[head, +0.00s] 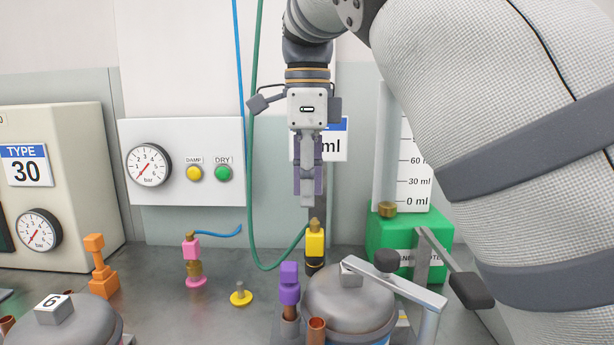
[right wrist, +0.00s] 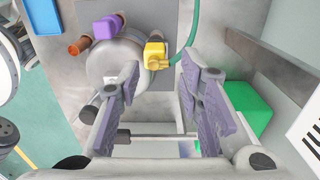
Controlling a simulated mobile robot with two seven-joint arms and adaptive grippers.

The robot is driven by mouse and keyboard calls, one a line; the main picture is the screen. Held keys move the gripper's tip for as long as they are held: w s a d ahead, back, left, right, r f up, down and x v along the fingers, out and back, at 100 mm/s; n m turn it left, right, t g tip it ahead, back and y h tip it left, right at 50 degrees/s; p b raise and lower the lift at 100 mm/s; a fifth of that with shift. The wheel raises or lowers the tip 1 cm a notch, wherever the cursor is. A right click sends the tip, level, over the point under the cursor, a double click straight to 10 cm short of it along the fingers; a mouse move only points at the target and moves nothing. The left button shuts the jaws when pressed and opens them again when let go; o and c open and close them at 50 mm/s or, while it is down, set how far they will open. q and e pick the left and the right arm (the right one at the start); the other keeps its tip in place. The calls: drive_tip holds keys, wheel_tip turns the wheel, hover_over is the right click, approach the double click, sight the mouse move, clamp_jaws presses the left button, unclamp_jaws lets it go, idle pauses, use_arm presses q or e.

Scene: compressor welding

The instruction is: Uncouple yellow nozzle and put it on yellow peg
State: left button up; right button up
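The yellow nozzle (head: 315,242), with a green hose attached, stands upright on a dark fitting at the back of the grey domed compressor (head: 350,300). It also shows in the right wrist view (right wrist: 155,56), beyond and roughly between the fingertips. The yellow peg (head: 240,296) is a short post on a round yellow base on the bench, left of the compressor; it is empty. My right gripper (head: 308,192) points down above the yellow nozzle, apart from it. Its fingers are open and empty in the right wrist view (right wrist: 159,72). My left gripper is out of view.
A purple nozzle (head: 289,284) sits on the compressor's left, near an open copper pipe (head: 317,330). A pink nozzle (head: 192,250) and an orange one (head: 96,265) stand farther left. A green block (head: 412,240) and a lever (head: 455,268) are on the right. The green hose (head: 252,160) hangs left of my gripper.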

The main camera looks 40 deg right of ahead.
sight(307, 253)
drive_tip(key=shift+s+f, duration=0.1)
drive_tip(key=shift+f, duration=0.1)
drive_tip(key=f, duration=1.1)
drive_tip(key=shift+s+a+f+p, duration=0.2)
drive_tip(key=shift+a+p, duration=0.05)
drive_tip(key=shift+p, duration=0.1)
clamp_jaws()
drive_tip(key=shift+c, duration=1.7)
unclamp_jaws()
clamp_jaws()
drive_tip(key=shift+r, duration=0.15)
